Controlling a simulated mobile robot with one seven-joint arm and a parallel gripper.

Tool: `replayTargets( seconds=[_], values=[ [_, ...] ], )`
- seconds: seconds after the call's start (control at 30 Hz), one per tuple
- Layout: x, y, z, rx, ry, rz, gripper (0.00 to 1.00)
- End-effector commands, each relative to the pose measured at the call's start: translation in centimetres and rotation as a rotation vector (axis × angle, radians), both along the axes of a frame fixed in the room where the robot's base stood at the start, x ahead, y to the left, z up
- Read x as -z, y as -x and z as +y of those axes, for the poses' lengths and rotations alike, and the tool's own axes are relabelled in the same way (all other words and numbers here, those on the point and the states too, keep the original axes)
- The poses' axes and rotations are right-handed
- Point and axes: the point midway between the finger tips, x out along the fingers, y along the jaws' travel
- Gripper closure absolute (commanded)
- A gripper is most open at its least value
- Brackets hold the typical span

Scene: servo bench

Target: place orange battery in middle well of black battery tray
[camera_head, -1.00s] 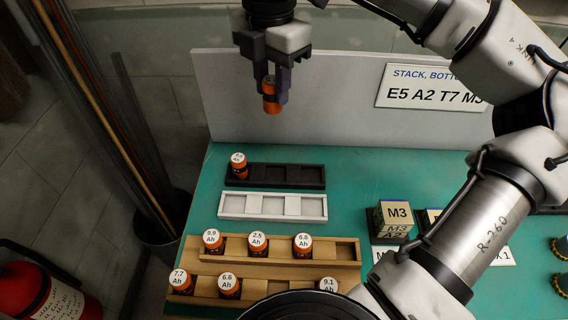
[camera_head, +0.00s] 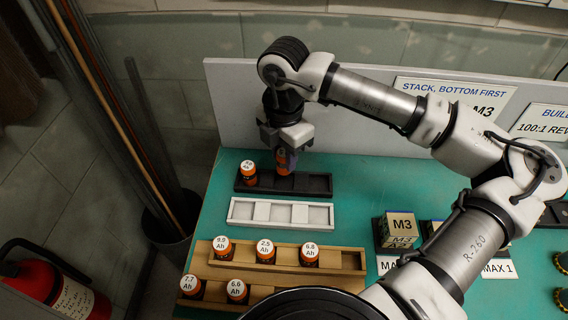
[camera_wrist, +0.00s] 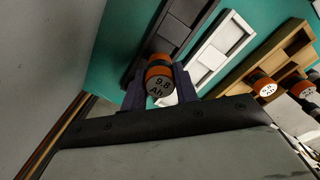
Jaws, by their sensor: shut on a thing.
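An orange battery (camera_head: 284,168) with a black end is held between the fingers of my gripper (camera_head: 285,160). The black battery tray (camera_head: 318,186) lies on the green bench. Another orange battery (camera_head: 248,173) stands in its left well; its right well is empty. The held battery is upright at the middle well. I cannot tell whether its bottom touches the well floor. The black tray (camera_wrist: 182,18) also shows in the wrist view.
An empty white tray (camera_head: 280,213) lies just in front. Wooden racks (camera_head: 345,258) with several orange batteries stand nearer. Marked blocks (camera_head: 401,229) are to the right. A grey panel (camera_head: 235,105) rises behind the black tray.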

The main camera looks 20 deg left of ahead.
Motion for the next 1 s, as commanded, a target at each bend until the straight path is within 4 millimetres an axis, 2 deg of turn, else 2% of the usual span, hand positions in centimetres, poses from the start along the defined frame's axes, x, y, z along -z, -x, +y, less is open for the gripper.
replayTargets(
  seconds=[0.37,0.8,0.83,1.0],
  values=[
    [4.4,0.1,0.0,-0.001,-0.001,0.001,0.96],
    [5.1,0.0,0.0,-0.001,0.0,-0.001,0.96],
    [5.0,0.0,0.0,-0.001,0.0,-0.001,0.69],
    [4.9,0.0,0.0,-0.001,0.0,0.0,0.49]
  ],
)
